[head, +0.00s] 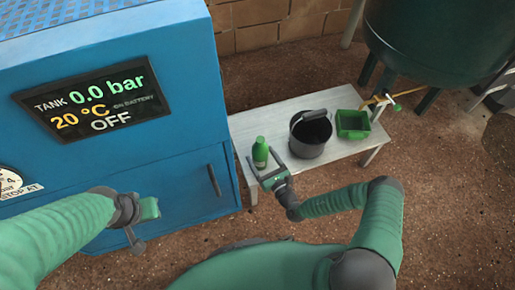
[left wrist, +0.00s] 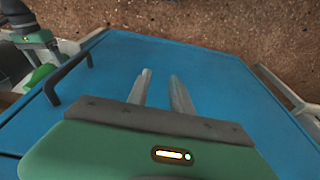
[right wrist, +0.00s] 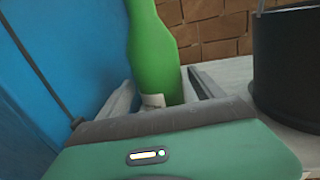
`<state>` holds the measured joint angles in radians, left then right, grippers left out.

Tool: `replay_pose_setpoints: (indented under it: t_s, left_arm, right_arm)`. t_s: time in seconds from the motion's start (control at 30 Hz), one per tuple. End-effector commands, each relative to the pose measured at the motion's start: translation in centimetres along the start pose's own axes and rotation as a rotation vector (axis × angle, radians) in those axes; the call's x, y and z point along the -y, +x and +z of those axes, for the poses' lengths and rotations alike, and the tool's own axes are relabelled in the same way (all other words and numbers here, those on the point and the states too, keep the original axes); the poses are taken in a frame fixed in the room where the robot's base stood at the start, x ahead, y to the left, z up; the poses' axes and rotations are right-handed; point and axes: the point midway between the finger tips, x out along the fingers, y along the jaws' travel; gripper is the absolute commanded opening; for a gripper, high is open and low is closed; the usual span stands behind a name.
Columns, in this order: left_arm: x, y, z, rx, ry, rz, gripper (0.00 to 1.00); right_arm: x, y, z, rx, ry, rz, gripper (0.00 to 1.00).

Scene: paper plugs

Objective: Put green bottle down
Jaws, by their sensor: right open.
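The green bottle (head: 260,152) stands upright on the left end of the grey bench (head: 232,124), close to the blue machine. My right gripper (head: 263,170) is open at the near side of the bottle. In the right wrist view the bottle (right wrist: 152,50) shows between the two spread fingers, with a gap on its right; its base is hidden behind the gripper body. My left gripper (head: 137,242) is in front of the blue machine, away from the bottle. In the left wrist view its fingers (left wrist: 160,90) are apart with nothing between them.
A black bucket (head: 310,135) and a green bin (head: 352,124) stand on the bench to the bottle's right. The blue machine (head: 180,165) with a door handle stands left of the bench. A dark green tank (head: 435,45) is behind at right.

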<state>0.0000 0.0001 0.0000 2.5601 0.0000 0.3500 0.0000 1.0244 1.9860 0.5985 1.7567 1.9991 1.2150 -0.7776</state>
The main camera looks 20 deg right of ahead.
Motion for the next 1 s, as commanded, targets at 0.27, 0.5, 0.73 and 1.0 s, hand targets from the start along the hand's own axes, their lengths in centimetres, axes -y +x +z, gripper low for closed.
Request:
replay_pose_setpoints:
  t_s: [0.27, 0.5, 0.73, 1.0]
  left_arm:
    - [0.0, -3.5, -0.8, 0.000, 0.000, 0.000, 0.26]
    - [0.0, -3.7, -0.9, 0.000, 0.000, 0.000, 0.26]
    - [0.0, -3.6, -0.9, 0.000, 0.000, 0.000, 0.26]
    - [0.0, -3.6, -0.9, 0.000, 0.000, 0.000, 0.26]
  right_arm:
    - [0.0, -6.7, 0.5, -0.002, 0.001, -0.002, 0.77]
    - [-1.6, -8.1, 2.0, 0.022, -0.051, 0.150, 0.77]
    - [-10.9, -13.5, 8.8, 0.009, -0.399, 1.021, 0.77]
    - [-8.0, -23.2, 13.4, -0.202, -1.173, 1.833, 0.77]
